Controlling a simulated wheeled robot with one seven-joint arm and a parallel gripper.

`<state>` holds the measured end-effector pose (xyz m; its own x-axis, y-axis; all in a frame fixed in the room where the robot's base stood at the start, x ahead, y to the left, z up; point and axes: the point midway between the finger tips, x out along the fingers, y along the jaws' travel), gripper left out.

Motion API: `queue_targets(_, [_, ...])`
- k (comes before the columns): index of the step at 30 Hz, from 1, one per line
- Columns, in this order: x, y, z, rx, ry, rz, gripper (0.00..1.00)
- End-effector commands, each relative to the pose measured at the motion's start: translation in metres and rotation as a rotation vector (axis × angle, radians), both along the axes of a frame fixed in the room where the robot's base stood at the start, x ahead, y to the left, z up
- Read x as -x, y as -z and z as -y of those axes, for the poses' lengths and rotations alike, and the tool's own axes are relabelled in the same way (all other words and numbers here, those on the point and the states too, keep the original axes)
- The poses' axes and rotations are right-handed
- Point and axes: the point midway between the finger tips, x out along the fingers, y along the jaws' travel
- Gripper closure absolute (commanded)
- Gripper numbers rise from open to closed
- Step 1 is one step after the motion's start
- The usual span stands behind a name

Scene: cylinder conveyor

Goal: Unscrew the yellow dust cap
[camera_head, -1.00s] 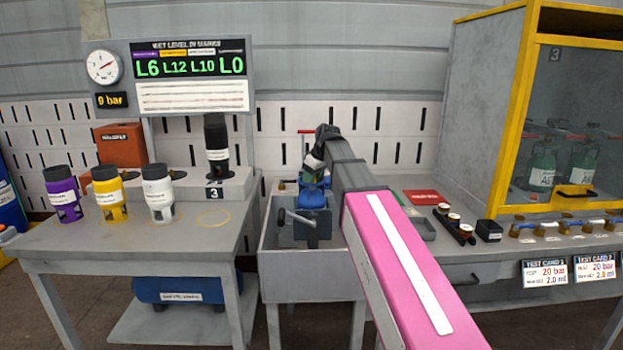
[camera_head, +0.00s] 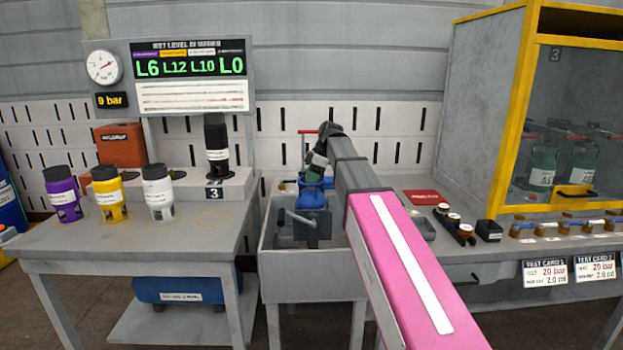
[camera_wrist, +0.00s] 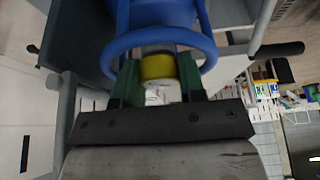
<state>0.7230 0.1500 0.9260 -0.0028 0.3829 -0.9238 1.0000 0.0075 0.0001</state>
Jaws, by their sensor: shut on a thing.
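The yellow dust cap (camera_wrist: 157,66) shows in the wrist view, between the two green fingers of my gripper (camera_wrist: 158,82), which is shut on it. The cap sits at the end of a blue cylinder (camera_wrist: 150,14), inside its blue ring-shaped guard (camera_wrist: 118,44). In the head view the blue cylinder (camera_head: 312,196) stands in a grey vice or clamp (camera_head: 312,228) over the grey sink-like stand. My gripper (camera_head: 311,176) is above the cylinder there, and the cap is hidden by the gripper and arm.
Purple (camera_head: 62,192), yellow (camera_head: 109,193) and white (camera_head: 158,193) sleeves stand on the left table. A black one stands behind them. The right bench holds a red card (camera_head: 421,197), a small rack (camera_head: 454,224) and a yellow-framed cabinet (camera_head: 508,120).

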Motion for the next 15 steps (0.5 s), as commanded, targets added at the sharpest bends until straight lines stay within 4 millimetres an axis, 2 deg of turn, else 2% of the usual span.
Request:
queue_targets(6, [-0.0018, -0.0017, -0.0005, -0.002, -0.223, 0.0, 0.96])
queue_targets(15, [-0.0003, -0.0016, -0.0004, -0.002, -0.261, 0.001, 0.96])
